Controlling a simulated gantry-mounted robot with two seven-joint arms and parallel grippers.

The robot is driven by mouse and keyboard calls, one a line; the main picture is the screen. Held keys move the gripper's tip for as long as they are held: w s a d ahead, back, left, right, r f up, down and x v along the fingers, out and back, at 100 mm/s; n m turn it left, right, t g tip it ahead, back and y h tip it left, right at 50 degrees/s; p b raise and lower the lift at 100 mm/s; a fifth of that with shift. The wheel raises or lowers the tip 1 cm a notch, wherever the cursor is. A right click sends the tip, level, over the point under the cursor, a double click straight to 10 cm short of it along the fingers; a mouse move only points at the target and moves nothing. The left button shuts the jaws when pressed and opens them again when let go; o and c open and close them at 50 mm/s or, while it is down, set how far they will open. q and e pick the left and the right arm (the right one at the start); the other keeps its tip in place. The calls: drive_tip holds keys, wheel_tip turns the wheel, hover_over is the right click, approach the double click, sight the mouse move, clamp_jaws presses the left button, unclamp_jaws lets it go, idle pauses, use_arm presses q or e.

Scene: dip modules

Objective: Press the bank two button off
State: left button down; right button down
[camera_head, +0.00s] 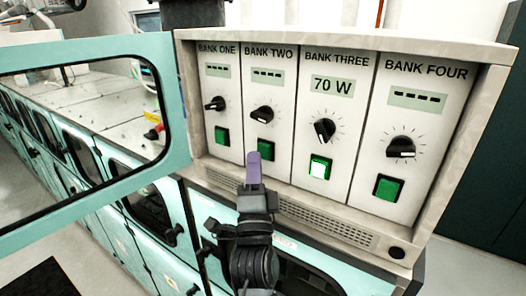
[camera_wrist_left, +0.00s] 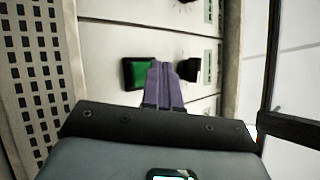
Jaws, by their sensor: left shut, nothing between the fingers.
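The bank two button (camera_head: 265,145) is a dark green, unlit square on the control panel, below a black knob (camera_head: 262,114) and a display of dashes (camera_head: 267,76). My left gripper (camera_head: 253,158) has purple fingers that are shut and empty. In the head view its tips show in front of the panel, just left of and below the bank two button. In the left wrist view the shut fingers (camera_wrist_left: 164,80) stand beside a dark green button (camera_wrist_left: 137,73), with a black knob (camera_wrist_left: 190,69) on their other side. Contact with the button cannot be told. My right gripper is not in view.
The bank one button (camera_head: 222,136) and bank four button (camera_head: 388,188) are dark. The bank three button (camera_head: 320,167) is lit, under a 70 W display (camera_head: 333,86). A teal framed door (camera_head: 172,110) stands at the left. A vent grille (camera_head: 300,217) runs below the panel.

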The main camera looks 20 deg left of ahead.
use_arm(q)
drive_tip(key=shift+s+a+p, duration=0.2)
drive_tip(key=shift+s, duration=0.55)
drive_tip(key=shift+s+a+p, duration=0.25)
drive_tip(key=shift+s, duration=0.5)
drive_tip(key=shift+s+a+p, duration=0.2)
drive_tip(key=shift+s, duration=0.55)
drive_tip(key=shift+s+r, duration=0.1)
